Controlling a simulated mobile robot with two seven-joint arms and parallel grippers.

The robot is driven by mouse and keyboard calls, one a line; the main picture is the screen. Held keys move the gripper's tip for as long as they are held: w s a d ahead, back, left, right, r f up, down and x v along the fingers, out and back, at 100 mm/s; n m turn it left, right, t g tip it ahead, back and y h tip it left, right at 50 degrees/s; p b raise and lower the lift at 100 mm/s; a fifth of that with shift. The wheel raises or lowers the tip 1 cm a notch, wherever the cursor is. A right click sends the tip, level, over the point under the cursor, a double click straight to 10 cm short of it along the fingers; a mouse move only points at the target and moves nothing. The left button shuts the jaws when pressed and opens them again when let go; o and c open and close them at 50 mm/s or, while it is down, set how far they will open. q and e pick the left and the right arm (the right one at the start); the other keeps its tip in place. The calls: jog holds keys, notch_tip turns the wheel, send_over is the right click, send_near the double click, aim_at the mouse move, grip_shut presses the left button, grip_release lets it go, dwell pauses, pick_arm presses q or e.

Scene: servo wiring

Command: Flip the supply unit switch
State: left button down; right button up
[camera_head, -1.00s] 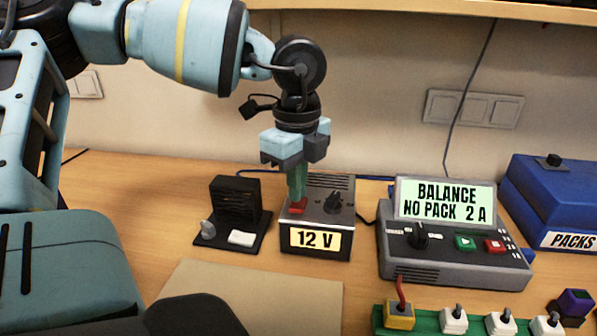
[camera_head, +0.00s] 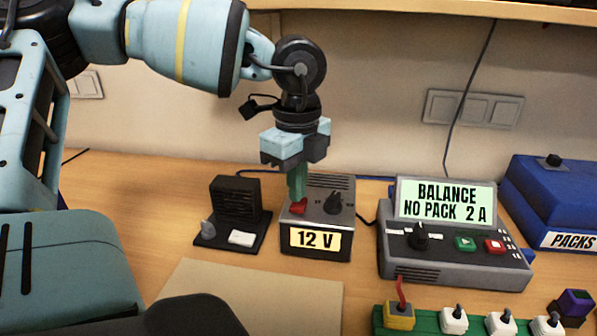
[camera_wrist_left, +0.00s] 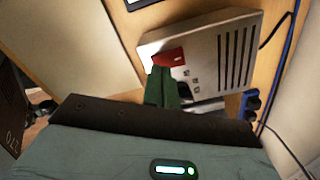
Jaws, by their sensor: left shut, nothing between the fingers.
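The supply unit (camera_head: 316,243) is a dark box with a grey top, a black knob and a lit "12 V" display, in the middle of the head view. Its red switch (camera_head: 299,207) sits at the left of the top face; in the left wrist view the red switch (camera_wrist_left: 169,58) shows at the fingertips. My left gripper (camera_head: 297,196) points down with its green fingers shut and empty, their tips at the switch and seemingly touching it. The fingers (camera_wrist_left: 160,90) partly cover the unit's top in the left wrist view. My right gripper is not in view.
A black device (camera_head: 235,205) on a base stands left of the unit. A grey charger (camera_head: 455,262) reading "BALANCE NO PACK 2 A" stands right, with a blue "PACKS" box (camera_head: 560,195) beyond. A green strip of connectors (camera_head: 425,321) lies in front.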

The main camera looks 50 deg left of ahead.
aim_at(297, 206)
pick_arm(q)
jog(key=shift+f+b, duration=0.8)
jog(key=shift+f, duration=0.15)
dwell(1.0)
jog(key=shift+r+p, duration=1.55)
jog(key=shift+r, duration=2)
